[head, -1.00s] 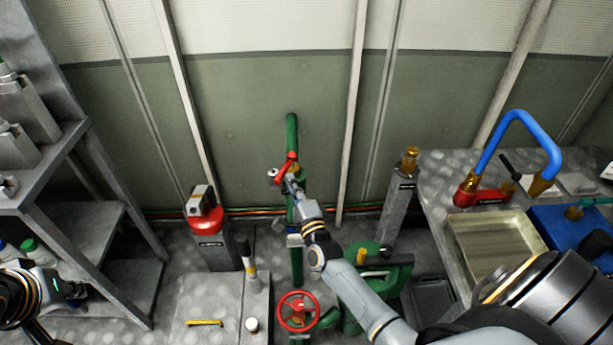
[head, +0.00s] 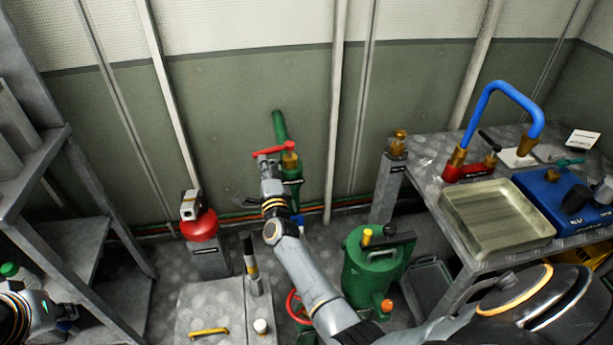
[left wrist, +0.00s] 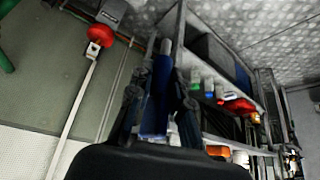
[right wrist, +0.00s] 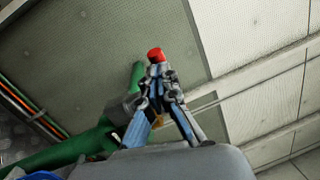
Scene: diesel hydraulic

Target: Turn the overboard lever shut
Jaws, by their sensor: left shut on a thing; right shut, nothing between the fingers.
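The red overboard lever (head: 274,150) sits on a brass valve (head: 290,160) on the green upright pipe (head: 279,125) by the wall. It lies across the pipe, its free end to the left. My right gripper (head: 266,162) is shut and empty at the lever's left part, close to or touching it. In the right wrist view, a red lever end (right wrist: 156,55) shows just past the fingertips (right wrist: 158,75), which partly hide the rest. My left gripper (left wrist: 160,80), low at the left in the head view, is shut on a blue, rod-like thing (left wrist: 156,95).
A red-topped canister (head: 200,228) stands left of the pipe. A green tank (head: 368,268) and a grey post (head: 390,185) stand right. A bench with a tray (head: 497,219) and blue pipe is at right, metal shelves (head: 75,235) at left. A low box (head: 205,300) is in front.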

